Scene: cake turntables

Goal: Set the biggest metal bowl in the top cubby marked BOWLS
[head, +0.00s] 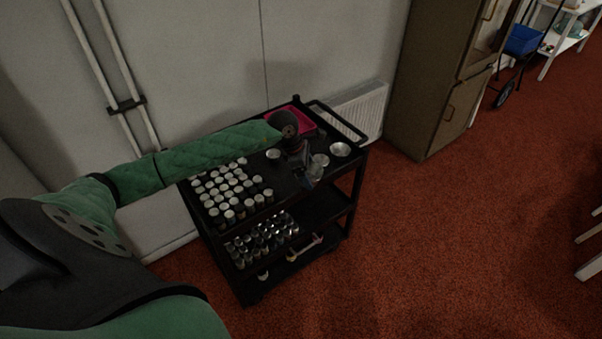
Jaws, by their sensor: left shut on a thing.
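My left gripper (313,175) reaches over the right part of a black cart's top (285,180), pointing down. It is shut on a shiny, pale thing (320,160), which looks like a metal bowl partly hidden by the gripper. Another round metal bowl (341,149) sits just right of it near the cart's right edge. A smaller metal bowl (273,154) sits to the left, beside my forearm. I cannot tell for sure which bowl is biggest. My right gripper is out of view. No BOWLS label can be read here.
Several white-capped jars (225,190) crowd the cart's left part. A pink tray (308,122) lies at its back. More small containers (260,235) fill the lower shelf. A brown cabinet (425,90) stands behind to the right. Red carpet (450,240) is open on the right.

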